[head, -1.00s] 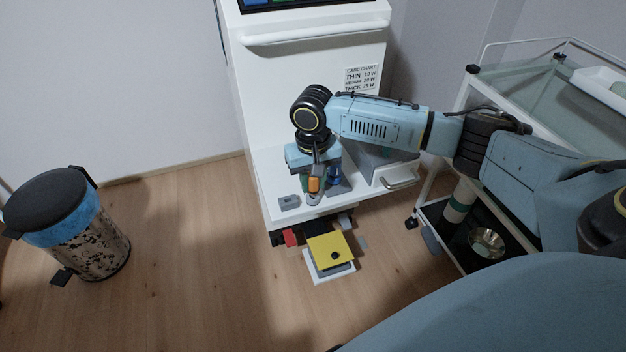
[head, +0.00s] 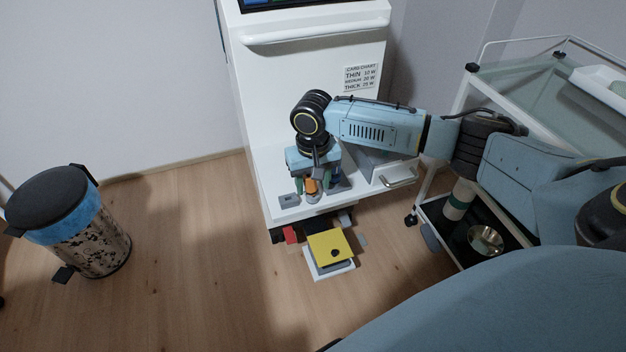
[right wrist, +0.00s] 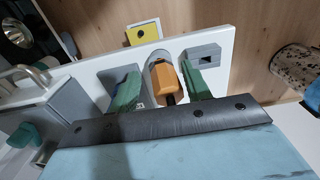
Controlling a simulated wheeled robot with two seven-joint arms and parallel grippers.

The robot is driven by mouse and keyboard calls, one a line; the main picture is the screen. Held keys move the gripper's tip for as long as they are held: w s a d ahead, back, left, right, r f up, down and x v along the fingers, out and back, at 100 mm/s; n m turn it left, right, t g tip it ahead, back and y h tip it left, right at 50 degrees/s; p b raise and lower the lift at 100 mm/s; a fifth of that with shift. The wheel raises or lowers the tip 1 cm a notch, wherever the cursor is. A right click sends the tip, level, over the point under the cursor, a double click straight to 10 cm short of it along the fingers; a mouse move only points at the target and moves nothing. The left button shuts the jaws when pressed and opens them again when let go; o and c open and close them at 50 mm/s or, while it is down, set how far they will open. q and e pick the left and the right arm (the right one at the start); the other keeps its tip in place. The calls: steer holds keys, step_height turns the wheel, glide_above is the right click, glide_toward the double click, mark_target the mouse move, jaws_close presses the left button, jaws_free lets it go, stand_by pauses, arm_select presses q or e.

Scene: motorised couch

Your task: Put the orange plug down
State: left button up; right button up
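The orange plug (head: 311,187) is at a rounded grey holder (right wrist: 157,58) on the white ledge of the cabinet. In the right wrist view the orange plug (right wrist: 165,82) lies between the two green fingers of my right gripper (right wrist: 162,88). Gaps show beside the plug, clearest on its left, so the gripper is open around it. My right gripper (head: 312,184) also shows low over the ledge in the head view. The plug's underside and its exact contact with the holder are hidden. My left gripper is not in view.
A grey slotted block (head: 289,200) sits beside the plug on the white ledge (head: 270,183). A yellow plate with a dark hole (head: 330,246) is below the ledge front. A glass-topped cart (head: 530,85) stands right, and a bin (head: 75,225) left.

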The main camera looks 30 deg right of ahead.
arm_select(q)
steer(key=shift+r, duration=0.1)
arm_select(e)
steer(key=shift+r, duration=0.15)
